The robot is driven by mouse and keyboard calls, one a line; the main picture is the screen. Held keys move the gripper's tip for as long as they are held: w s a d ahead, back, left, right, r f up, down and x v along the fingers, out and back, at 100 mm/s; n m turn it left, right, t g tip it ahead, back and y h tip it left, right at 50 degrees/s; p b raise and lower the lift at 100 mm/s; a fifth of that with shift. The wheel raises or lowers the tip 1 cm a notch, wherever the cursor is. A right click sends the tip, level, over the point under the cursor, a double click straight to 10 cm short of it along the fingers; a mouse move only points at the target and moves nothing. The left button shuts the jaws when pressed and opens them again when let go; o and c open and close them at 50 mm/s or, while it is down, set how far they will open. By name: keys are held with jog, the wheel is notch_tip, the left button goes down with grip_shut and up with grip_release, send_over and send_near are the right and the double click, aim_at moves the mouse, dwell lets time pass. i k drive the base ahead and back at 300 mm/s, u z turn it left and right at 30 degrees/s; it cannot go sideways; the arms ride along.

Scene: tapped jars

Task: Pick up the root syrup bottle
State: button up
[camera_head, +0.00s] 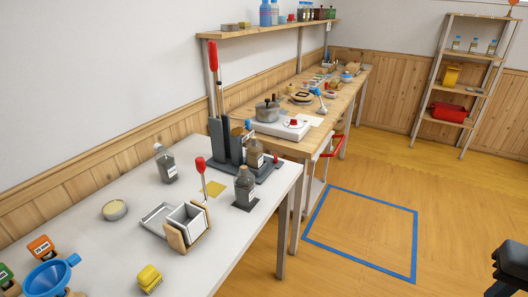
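Several bottles stand on and around the white table, and their labels are too small to read, so I cannot tell which one is the root syrup bottle. A grey bottle (167,166) with a white label stands upright at the table's back edge. A dark bottle (245,188) stands on a black pad near the right edge. A brownish bottle (254,154) stands behind it, by a dark stand (222,145). A dark part of my arm shows at the lower right edge, over the floor and far from the bottles. My gripper's fingertips do not show.
A wooden bench (345,98) stands behind. The floor inside the blue outline (365,229) is clear.

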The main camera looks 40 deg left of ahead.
aim_at(254, 150)
jog(key=u, duration=0.6)
jog(key=i, duration=0.85)
jog(key=u, duration=0.85)
